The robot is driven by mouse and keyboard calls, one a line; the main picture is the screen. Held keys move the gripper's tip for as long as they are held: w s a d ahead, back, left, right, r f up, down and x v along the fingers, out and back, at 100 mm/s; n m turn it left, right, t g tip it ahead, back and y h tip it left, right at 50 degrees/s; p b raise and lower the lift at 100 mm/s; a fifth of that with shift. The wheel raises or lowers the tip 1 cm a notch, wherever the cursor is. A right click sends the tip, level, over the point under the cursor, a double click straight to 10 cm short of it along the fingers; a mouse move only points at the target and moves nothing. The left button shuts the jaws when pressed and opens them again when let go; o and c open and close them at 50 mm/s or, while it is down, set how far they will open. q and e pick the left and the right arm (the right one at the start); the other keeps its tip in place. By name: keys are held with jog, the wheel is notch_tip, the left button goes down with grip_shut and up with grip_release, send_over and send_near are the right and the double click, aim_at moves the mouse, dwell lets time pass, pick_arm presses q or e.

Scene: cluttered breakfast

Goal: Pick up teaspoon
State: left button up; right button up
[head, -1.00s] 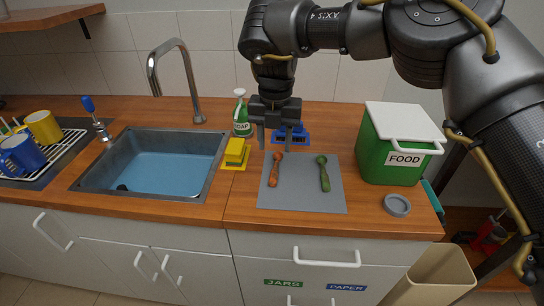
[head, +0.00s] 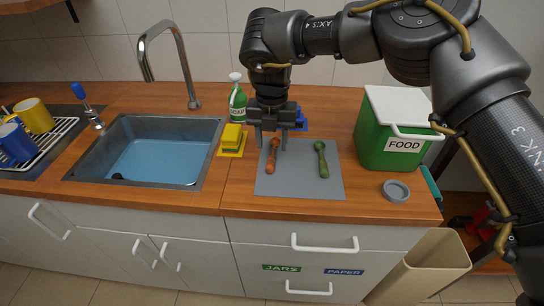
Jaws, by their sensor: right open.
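Two spoon-like utensils lie on a grey mat (head: 298,188) on the counter; which one is the teaspoon I cannot tell for sure. The orange-brown spoon (head: 272,157) is on the left and the green spoon (head: 321,160) is on the right, apart from each other. My right gripper (head: 270,141) points down, open, over the upper end of the orange-brown spoon. Its fingers show on either side of that end; whether they touch it I cannot tell. My left gripper is not in view.
A sink (head: 150,150) is on the left, with a yellow sponge (head: 231,137) and soap bottle (head: 237,102) beside it. A green FOOD bin (head: 372,140) and grey round lid (head: 395,191) stand right of the mat. A beige bin (head: 425,265) is below the counter's right end.

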aim_at(272, 156)
notch_tip(272, 156, down, 4)
jog(key=shift+w+r, duration=0.1)
jog(key=shift+f, duration=0.25)
jog(key=shift+c, duration=0.2)
jog(key=c, duration=0.9)
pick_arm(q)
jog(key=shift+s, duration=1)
pick_arm(e)
grip_shut()
